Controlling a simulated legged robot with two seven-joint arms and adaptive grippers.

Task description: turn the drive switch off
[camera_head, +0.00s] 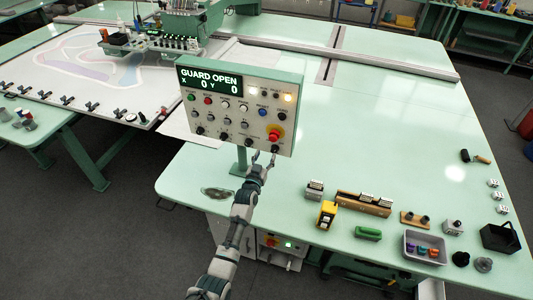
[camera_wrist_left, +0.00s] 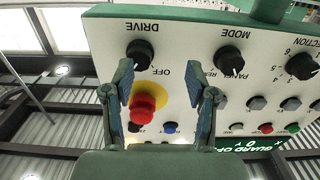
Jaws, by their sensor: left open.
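The control panel (camera_head: 236,130) stands upright on the table, and its screen reads GUARD OPEN. In the left wrist view the panel appears upside down, with the black drive switch (camera_wrist_left: 139,53) under the word DRIVE and an OFF mark beside it. Which mark its pointer faces is too small to tell. My left gripper (camera_head: 263,156) is at the panel's lower right edge. In the left wrist view its fingers (camera_wrist_left: 160,76) are spread, with nothing between the tips; the drive switch lies just beyond the left finger's tip. My right gripper is not in view.
A red stop button (camera_wrist_left: 143,102) on a yellow ring sits close to the drive switch, and the mode knob (camera_wrist_left: 228,58) is on its other side. A grey tray (camera_head: 408,249), a yellow tool (camera_head: 327,213) and small parts lie on the table.

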